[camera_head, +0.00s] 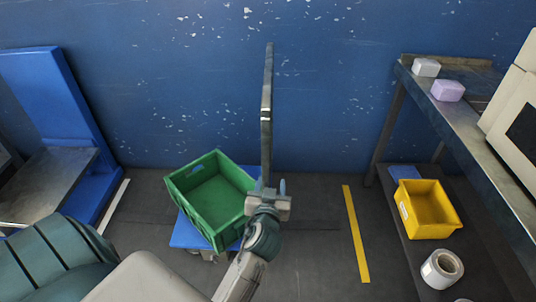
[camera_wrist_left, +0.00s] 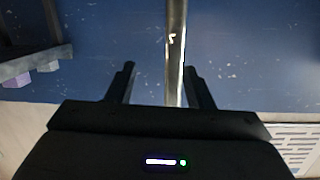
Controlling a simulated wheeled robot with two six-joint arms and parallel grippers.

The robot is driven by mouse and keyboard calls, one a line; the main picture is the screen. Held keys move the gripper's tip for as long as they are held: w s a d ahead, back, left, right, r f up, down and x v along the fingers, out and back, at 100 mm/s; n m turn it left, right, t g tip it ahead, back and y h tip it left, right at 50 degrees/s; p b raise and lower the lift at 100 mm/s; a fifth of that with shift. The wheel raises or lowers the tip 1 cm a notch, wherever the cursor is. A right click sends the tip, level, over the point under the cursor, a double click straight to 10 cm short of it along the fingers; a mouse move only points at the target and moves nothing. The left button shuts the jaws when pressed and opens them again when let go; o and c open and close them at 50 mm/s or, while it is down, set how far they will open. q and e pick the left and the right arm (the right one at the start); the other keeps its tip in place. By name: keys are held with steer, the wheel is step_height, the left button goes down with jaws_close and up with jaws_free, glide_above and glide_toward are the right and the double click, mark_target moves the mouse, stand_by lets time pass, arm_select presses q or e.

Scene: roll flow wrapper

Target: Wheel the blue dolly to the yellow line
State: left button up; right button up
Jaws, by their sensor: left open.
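The blue dolly (camera_head: 190,236) stands on the dark floor left of centre, mostly hidden under a green crate (camera_head: 176,181). A tall grey metal upright (camera_head: 267,110) rises at the right side of the crate; its foot is hidden by my gripper. The yellow line (camera_head: 356,235) is on the floor to the right of the dolly, with a gap between them. My left gripper (camera_head: 268,188) is open at the lower part of the upright. In the left wrist view, the upright (camera_wrist_left: 175,45) shows between the open fingers, nearer the right one; contact cannot be told.
A bench (camera_head: 470,125) at the right carries a white block (camera_head: 426,67) and a purple block (camera_head: 447,90). Its lower shelf holds a yellow bin (camera_head: 428,210) and a white roll (camera_head: 441,269). A blue machine (camera_head: 62,110) stands left. Floor between dolly and yellow line looks clear.

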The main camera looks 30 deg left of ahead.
arm_select(q)
steer(key=n+t+y, duration=0.1)
steer(key=n+y, duration=0.1)
glide_toward(266, 143)
step_height(266, 143, down, 3)
steer(key=w+a, duration=0.1)
steer(key=w, duration=0.1)
steer(key=x, duration=1.1)
steer(key=shift+a+r, duration=0.1)
steer(key=shift+s, duration=0.1)
arm_select(e)
steer(key=r, duration=0.3)
steer(key=s+r, duration=0.1)
steer(key=shift+a+r, duration=0.2)
steer(key=shift+r, duration=0.15)
arm_select(q)
jaws_close()
